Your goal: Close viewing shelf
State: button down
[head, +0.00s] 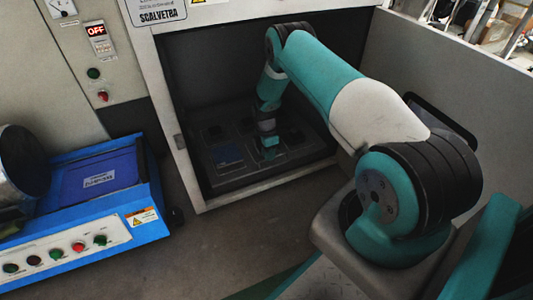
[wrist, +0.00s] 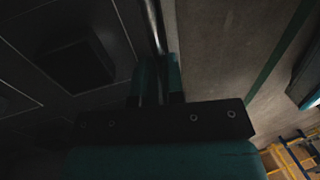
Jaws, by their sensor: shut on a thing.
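The viewing shelf (head: 270,174) is a dark tray with several square recesses at the bottom of the open compartment. One square on it looks bluish. My arm reaches into the compartment, and my teal gripper (head: 268,151) is low over the shelf; its fingertips are hard to make out there. In the wrist view my gripper's two fingers (wrist: 158,78) are close together on the thin, shiny edge of the shelf (wrist: 112,45). The dark shelf surface lies left of the fingers and bare floor lies right of them. The exact contact is too dark to tell.
The white cabinet frame (head: 178,140) borders the compartment on the left. A blue machine (head: 148,205) with buttons stands at lower left. A grey wall (head: 440,75) is at the right. The grey floor (head: 215,245) in front of the compartment is clear.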

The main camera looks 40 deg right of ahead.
jog(key=shift+w+d, duration=0.1)
jog(key=shift+w, duration=0.3)
jog(key=c, duration=1.2)
grip_release()
jog(key=shift+s, duration=0.1)
jog(key=shift+r, duration=0.15)
jog(key=p+v, duration=0.3)
jog(key=v, duration=0.4)
jog(key=shift+r+p, duration=0.15)
jog(key=shift+p, duration=0.25)
jog(key=shift+s, duration=0.15)
